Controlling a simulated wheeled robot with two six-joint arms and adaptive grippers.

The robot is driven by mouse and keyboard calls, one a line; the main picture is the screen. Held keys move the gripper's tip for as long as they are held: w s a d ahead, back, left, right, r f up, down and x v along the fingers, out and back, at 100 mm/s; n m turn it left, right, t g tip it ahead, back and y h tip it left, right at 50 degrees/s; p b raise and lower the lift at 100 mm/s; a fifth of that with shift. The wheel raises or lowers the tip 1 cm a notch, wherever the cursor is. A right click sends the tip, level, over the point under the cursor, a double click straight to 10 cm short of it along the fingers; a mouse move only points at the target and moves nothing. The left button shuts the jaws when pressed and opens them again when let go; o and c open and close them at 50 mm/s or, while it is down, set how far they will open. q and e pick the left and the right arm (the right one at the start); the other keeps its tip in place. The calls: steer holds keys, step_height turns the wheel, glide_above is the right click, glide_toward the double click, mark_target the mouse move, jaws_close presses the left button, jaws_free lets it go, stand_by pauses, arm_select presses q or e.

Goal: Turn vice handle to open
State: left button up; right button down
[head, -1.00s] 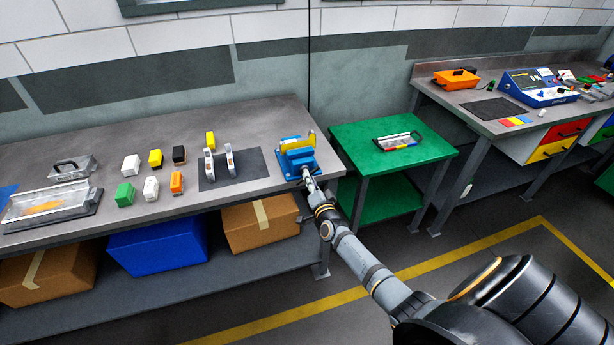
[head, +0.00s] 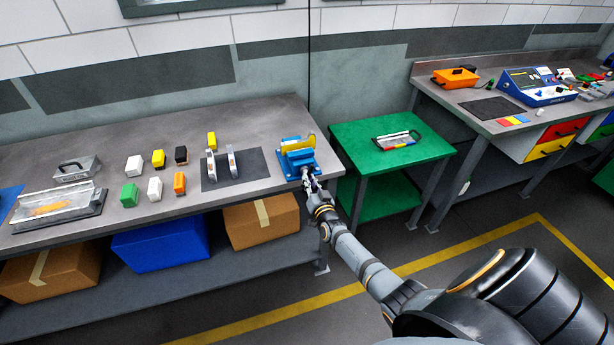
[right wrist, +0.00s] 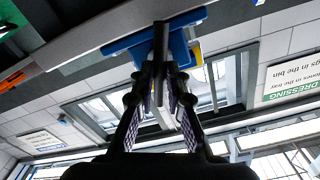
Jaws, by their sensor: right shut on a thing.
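The blue vice (head: 297,160) stands at the right front corner of the long grey workbench, with a yellow piece (head: 311,140) at its upper right. My right gripper (head: 307,177) reaches the vice's front side from below right. In the right wrist view the blue vice (right wrist: 183,48) is straight ahead. My right gripper's dark fingers (right wrist: 160,78) are shut on the vice's grey handle (right wrist: 161,38), one finger on each side of the bar. The fingers hide part of the handle. My left gripper is in neither view.
A dark mat (head: 247,168) with two upright grey pieces lies left of the vice. Several coloured blocks and a clear-lidded case (head: 60,208) are further left. A green table (head: 370,155) stands close at the right of the bench. Floor in front is clear.

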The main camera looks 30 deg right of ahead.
stand_by(0.3)
steer(key=n+p, duration=0.1)
steer(key=n, duration=0.3)
steer(key=shift+p, duration=0.4)
steer(key=c, duration=1.2)
jaws_free()
steer(key=p+v, duration=0.4)
steer(key=v, duration=0.3)
